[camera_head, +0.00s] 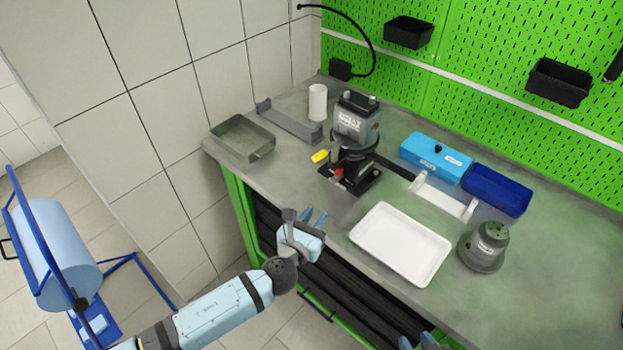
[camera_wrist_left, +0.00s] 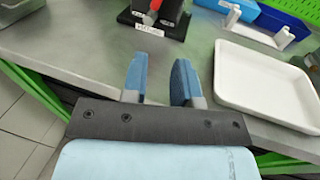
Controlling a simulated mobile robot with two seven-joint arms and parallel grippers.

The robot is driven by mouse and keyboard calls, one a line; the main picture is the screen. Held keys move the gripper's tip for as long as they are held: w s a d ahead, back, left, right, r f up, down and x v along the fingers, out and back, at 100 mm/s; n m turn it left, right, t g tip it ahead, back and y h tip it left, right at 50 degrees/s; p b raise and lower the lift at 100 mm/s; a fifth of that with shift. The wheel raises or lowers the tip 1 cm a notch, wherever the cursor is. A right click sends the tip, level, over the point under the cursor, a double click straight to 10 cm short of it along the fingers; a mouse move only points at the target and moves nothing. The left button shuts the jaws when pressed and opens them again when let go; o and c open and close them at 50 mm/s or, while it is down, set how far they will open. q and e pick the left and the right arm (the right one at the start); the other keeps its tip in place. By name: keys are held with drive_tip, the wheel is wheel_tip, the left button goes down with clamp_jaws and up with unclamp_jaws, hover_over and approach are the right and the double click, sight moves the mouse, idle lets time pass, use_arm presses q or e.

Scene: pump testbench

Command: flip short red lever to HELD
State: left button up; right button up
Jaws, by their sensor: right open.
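The short red lever (camera_head: 339,172) sits at the front of the black base of the pump testbench (camera_head: 355,125). In the left wrist view the red lever (camera_wrist_left: 154,6) shows at the top edge, partly cut off, above a white label. A yellow handle (camera_head: 320,156) sticks out to the left of the lever. My left gripper (camera_head: 314,219) is at the table's front edge, below and in front of the lever, apart from it. Its blue fingers (camera_wrist_left: 160,80) are spread with nothing between them. My right gripper (camera_head: 426,341) is mostly cut off at the bottom edge.
A white tray (camera_head: 362,237) lies to the right of my left gripper, with a grey pump part (camera_head: 484,247) beyond it. A grey metal tray (camera_head: 225,143) is at the left table corner. Blue boxes (camera_head: 420,157) stand behind. The tabletop between gripper and testbench is clear.

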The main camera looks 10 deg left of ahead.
sight(338, 173)
use_arm(q)
drive_tip(key=w+d+m, duration=0.1)
drive_tip(key=w, duration=0.3)
drive_tip(key=w+d, duration=0.1)
drive_tip(key=w, duration=0.3)
drive_tip(key=w+d+m, duration=0.1)
drive_tip(key=w+d, duration=0.1)
drive_tip(key=w, duration=0.2)
drive_tip(key=shift+w+r+m+t, duration=0.3)
drive_tip(key=shift+w+r, duration=0.05)
drive_tip(key=shift+w, duration=0.05)
drive_tip(key=shift+w+d, duration=0.2)
drive_tip(key=shift+w, duration=0.3)
